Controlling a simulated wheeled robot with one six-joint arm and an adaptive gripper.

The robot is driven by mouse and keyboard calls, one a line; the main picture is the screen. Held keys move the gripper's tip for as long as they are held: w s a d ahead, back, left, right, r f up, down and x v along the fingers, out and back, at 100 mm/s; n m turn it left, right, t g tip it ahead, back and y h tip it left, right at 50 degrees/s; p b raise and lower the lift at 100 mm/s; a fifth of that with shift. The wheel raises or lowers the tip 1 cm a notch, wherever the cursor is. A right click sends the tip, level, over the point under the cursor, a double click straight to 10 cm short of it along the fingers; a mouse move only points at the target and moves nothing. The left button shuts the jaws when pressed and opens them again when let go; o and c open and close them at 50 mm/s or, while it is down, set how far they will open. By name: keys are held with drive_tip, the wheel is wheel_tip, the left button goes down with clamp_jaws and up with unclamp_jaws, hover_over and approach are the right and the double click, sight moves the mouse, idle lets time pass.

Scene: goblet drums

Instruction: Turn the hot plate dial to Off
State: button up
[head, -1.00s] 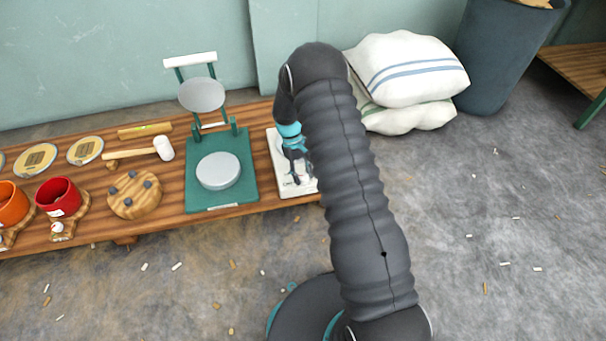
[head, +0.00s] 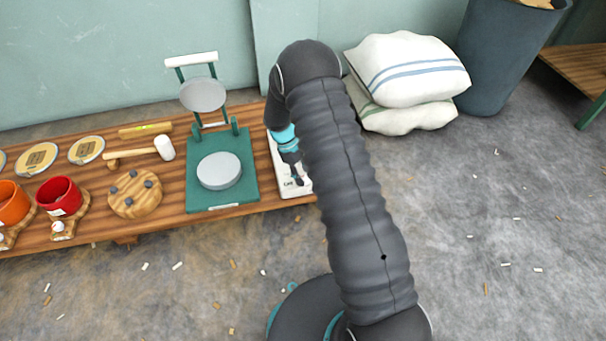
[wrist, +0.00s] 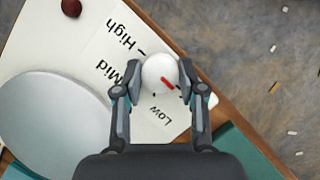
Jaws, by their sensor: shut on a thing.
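The hot plate is a white slab (head: 275,178) at the right end of the wooden bench, partly hidden behind my arm in the head view. In the wrist view its white face (wrist: 92,42) shows the words High, Mid and Low beside a grey round plate (wrist: 45,122). The dial (wrist: 158,67) is a round white knob with a red mark on the lower right of its top. My gripper (wrist: 160,82) is shut on the dial, one finger on each side. I cannot see an Off label; part of the face is hidden by my gripper.
A green press (head: 244,192) with a grey disc stands just left of the hot plate. A mallet (head: 165,148), a round wooden block (head: 125,202) and a red cup (head: 52,196) are farther left. White sacks (head: 405,75) lie behind on the right. Floor to the right is mostly clear.

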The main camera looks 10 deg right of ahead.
drive_tip(key=o, duration=1.1)
drive_tip(key=shift+r, duration=0.1)
drive_tip(key=v, duration=1.1)
drive_tip(key=shift+w+a+r, duration=0.15)
drive_tip(key=shift+w+r, duration=0.05)
drive_tip(key=shift+r, duration=0.15)
